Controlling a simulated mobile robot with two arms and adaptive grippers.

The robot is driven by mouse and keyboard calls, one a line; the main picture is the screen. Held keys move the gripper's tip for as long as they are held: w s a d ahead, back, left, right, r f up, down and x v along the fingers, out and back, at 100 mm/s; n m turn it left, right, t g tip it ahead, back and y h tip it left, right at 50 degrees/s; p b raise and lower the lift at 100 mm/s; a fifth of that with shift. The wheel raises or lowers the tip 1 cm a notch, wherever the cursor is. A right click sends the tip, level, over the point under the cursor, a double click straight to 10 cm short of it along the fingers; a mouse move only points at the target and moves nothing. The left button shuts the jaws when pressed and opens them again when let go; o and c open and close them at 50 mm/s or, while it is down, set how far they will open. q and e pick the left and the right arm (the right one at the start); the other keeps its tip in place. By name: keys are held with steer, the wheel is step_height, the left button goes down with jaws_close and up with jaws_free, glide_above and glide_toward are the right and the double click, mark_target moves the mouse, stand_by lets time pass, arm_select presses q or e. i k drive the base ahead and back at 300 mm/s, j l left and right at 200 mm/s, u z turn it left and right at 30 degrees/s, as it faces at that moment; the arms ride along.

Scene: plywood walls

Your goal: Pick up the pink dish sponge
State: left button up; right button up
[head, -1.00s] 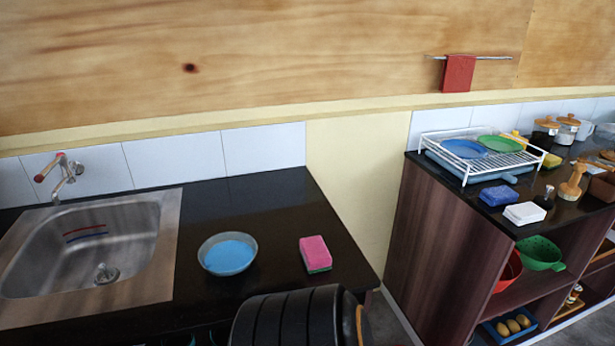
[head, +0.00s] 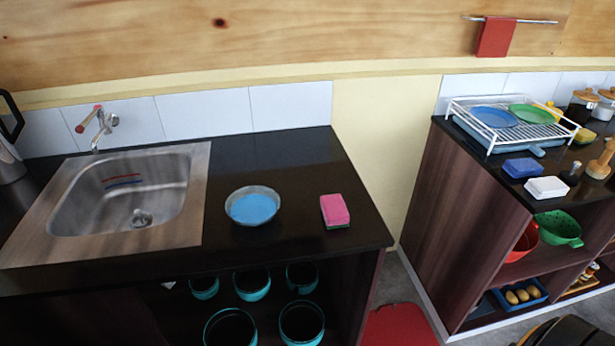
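The pink dish sponge (head: 335,210) lies flat on the black counter (head: 300,165), near its right end. It has a pink top and a thin green layer underneath. A round bowl (head: 253,205) with blue inside stands to its left. Neither of my grippers shows in the head view.
A steel sink (head: 130,195) with a tap is set into the counter at left. Teal-rimmed pots (head: 252,284) stand on the shelf below. A gap separates this counter from a second cabinet at right, which holds a dish rack (head: 510,125), a blue sponge (head: 522,167) and a white sponge (head: 547,188).

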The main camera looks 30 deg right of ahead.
mark_target(336, 214)
steer(key=k+j+z, duration=0.15)
steer(key=z, duration=0.95)
